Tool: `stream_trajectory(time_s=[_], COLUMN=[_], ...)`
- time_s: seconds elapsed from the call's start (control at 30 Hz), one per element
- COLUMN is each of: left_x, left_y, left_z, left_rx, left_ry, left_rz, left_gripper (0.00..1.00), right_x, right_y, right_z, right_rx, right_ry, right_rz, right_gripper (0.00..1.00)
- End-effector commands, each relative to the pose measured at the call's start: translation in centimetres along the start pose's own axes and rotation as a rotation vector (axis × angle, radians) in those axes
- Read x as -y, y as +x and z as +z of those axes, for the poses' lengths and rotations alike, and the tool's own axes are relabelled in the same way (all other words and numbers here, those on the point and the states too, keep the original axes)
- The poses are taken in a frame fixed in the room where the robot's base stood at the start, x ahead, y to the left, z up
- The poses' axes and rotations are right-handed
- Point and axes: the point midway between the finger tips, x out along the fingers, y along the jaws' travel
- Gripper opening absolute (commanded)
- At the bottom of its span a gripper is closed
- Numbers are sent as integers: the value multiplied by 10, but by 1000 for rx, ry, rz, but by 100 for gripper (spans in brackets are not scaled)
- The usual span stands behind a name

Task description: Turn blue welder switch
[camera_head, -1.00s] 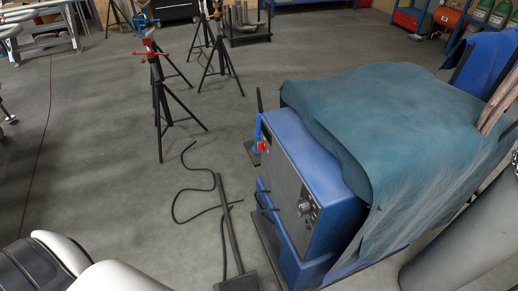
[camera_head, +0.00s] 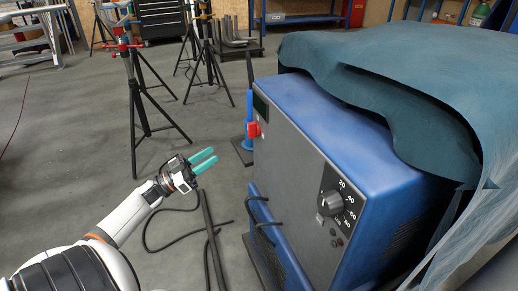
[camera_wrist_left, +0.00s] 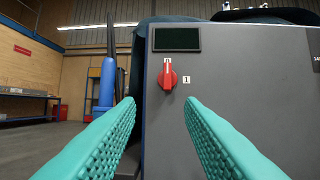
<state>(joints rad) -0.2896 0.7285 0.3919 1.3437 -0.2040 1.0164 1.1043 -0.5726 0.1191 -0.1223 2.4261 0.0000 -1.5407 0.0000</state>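The blue welder (camera_head: 350,130) stands at the right in the head view, its grey front panel facing left. The red switch (camera_head: 253,130) is at the upper far end of that panel. In the left wrist view the red switch (camera_wrist_left: 167,76) points up toward the 0 mark, with a 1 mark to its right. My left gripper (camera_head: 204,162), with teal fingers, is in front of the panel, lower than the switch and apart from it. In the left wrist view its fingers (camera_wrist_left: 160,108) are spread, with nothing between them. My right gripper is not in view.
A teal cover (camera_head: 390,75) drapes over the welder's top. A black dial (camera_head: 330,202) sits on the near part of the panel. Black cables (camera_head: 175,235) lie on the floor. A tripod stand (camera_head: 138,100) stands behind my left arm. Open floor lies at the left.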

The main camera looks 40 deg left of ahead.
Motion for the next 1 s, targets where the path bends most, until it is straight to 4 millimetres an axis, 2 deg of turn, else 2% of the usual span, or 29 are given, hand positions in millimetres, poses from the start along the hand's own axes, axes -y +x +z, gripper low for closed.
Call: stream_trajectory(time_s=[0.17,0.27,0.7,0.83,1.0], left_x=[6,7,11,11,12], left_y=[9,21,103,117,124], left_z=[10,12,13,12,12], left_rx=[26,27,27,25,24], left_ry=[-1,-1,-1,-1,-3], left_rz=[-61,-61,-56,-55,-55], left_gripper=[35,35,35,35,35], right_x=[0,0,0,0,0], right_y=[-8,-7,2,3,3], right_z=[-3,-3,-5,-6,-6], right_rx=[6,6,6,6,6], right_ry=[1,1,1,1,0], right_rz=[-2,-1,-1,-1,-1], right_gripper=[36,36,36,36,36])
